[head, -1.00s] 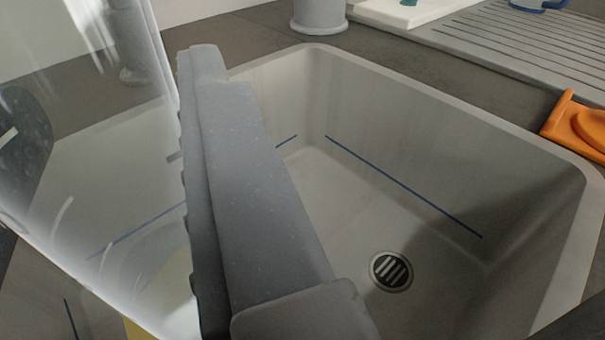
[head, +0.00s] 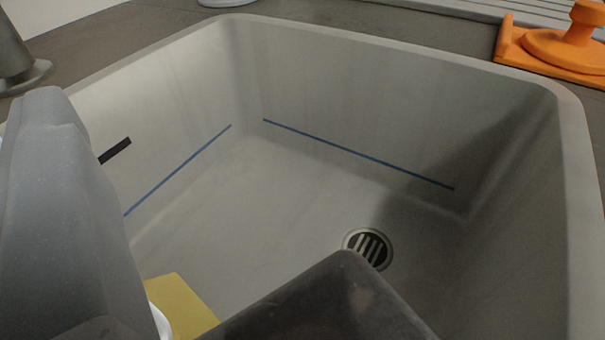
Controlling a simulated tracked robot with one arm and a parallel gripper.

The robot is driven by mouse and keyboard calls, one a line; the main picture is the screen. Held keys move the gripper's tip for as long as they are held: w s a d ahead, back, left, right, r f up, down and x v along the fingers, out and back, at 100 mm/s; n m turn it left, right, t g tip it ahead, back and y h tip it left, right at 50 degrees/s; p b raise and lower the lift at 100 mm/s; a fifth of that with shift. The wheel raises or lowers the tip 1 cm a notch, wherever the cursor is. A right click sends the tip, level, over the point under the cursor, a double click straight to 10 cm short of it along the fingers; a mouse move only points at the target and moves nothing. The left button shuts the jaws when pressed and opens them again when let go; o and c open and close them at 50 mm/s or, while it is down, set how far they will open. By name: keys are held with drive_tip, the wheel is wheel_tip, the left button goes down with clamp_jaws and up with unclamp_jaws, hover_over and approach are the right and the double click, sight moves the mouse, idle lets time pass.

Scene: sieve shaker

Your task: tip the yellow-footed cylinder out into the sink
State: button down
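The sink (head: 330,100) fills most of the head view, with its drain (head: 368,248) right of the middle. My gripper (head: 170,280) is over the near left part of the sink. Its grey finger is at the left and a dark part, seemingly its other side, is at the bottom. Between them shows the yellow foot of the cylinder (head: 185,306), with a pale curved edge beside it. The foot looks turned on its side, close to the gripper and held in it. The cylinder's clear body and mouth are hidden or out of view, and I cannot see its contents.
An orange object with a knob (head: 560,42) lies on the counter at the back right. A ribbed drainboard (head: 470,8) is behind the sink. A grey stand (head: 14,60) is at the left edge. Blue lines mark the sink walls. The sink floor is bare.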

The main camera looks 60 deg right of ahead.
drive_tip(key=shift+s+d+f+m+g+y+b, duration=0.1)
drive_tip(key=shift+d+f+m+g+y+b, duration=0.1)
drive_tip(key=shift+d+f+m+b, duration=0.4)
drive_tip(key=shift+s+d+f+m+g+y+b, duration=0.1)
drive_tip(key=shift+d+f+m+g+b, duration=0.2)
drive_tip(key=shift+m+b, duration=0.5)
drive_tip(key=shift+d+r+m, duration=0.35)
drive_tip(key=shift+d+m, duration=0.35)
drive_tip(key=shift+m, duration=0.3)
drive_tip(key=shift+s+d+f+m+g+y+b, duration=0.1)
drive_tip(key=shift+d+f+m+y+b, duration=0.15)
drive_tip(key=shift+m+b, duration=0.4)
drive_tip(key=shift+w+d+f+m+g+y+b, duration=0.1)
drive_tip(key=shift+d+f+m+y+b, duration=0.2)
drive_tip(key=shift+m+b, duration=0.35)
drive_tip(key=shift+s+d+f+m+g+y+b, duration=0.1)
drive_tip(key=shift+m+y+b, duration=0.25)
drive_tip(key=shift+m+b, duration=0.3)
drive_tip(key=shift+f+m+b, duration=0.35)
drive_tip(key=shift+m+b, duration=0.4)
drive_tip(key=shift+b, duration=0.25)
drive_tip(key=shift+r+m+y+b, duration=0.3)
drive_tip(key=shift+m+y+b, duration=0.2)
drive_tip(key=shift+m+b, duration=0.15)
drive_tip(key=shift+s+d+r+m+y+b, duration=0.15)
drive_tip(key=shift+d+m+b, duration=0.25)
drive_tip(key=shift+b, duration=0.5)
drive_tip(key=shift+w+d+r+m+y+b, duration=0.15)
drive_tip(key=shift+d+m+b, duration=0.2)
drive_tip(key=shift+b, duration=0.5)
